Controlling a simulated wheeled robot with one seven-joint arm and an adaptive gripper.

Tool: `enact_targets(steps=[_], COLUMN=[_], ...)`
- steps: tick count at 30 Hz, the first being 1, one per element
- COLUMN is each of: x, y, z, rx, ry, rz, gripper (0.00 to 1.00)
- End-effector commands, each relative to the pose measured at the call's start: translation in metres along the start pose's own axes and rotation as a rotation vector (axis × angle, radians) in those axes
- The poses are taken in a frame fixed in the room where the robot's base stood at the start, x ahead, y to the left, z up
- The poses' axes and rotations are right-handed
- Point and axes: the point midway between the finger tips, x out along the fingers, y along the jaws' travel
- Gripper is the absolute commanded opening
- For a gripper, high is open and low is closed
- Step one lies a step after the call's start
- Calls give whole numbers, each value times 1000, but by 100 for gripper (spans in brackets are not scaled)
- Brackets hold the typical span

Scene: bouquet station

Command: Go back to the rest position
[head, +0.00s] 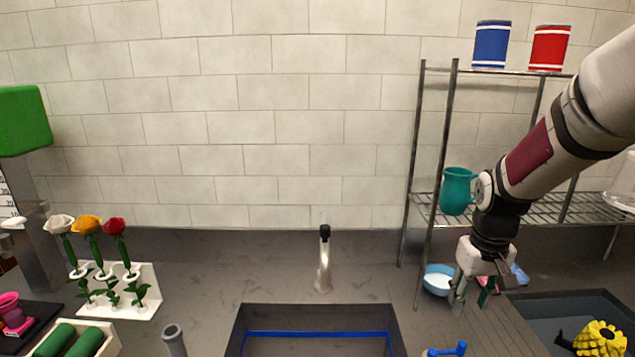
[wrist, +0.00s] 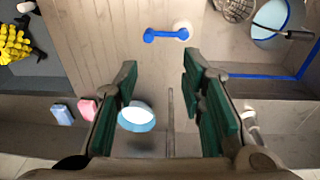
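My gripper (head: 478,294) hangs in front of the metal shelf at the right of the head view, pointing down over the counter. In the wrist view its green-padded fingers (wrist: 160,105) stand wide apart with nothing between the pads. A light-blue bowl with white inside (head: 438,280) is on the counter just behind the gripper in the head view. It also shows between the fingers, lower down, in the wrist view (wrist: 136,117).
The metal rack (head: 450,130) holds a teal pitcher (head: 456,192) close to my arm, with blue (head: 491,45) and red (head: 549,48) canisters on top. A sink (head: 318,335) with a faucet (head: 324,262) is at centre. Three roses stand in a white holder (head: 146,292) at left.

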Motion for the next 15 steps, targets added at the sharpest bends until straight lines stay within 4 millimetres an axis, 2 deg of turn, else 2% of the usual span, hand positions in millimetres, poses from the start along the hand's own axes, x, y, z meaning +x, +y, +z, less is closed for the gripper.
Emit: enact_targets(steps=[1,6,9,15], x=[-23,-79,-107,-151], y=[-8,-31,-44,-67], z=[6,35,56,103], rx=[-3,-1,1,3], ry=[29,102,145,234], rz=[9,21,23,16], gripper=[37,37,37,37])
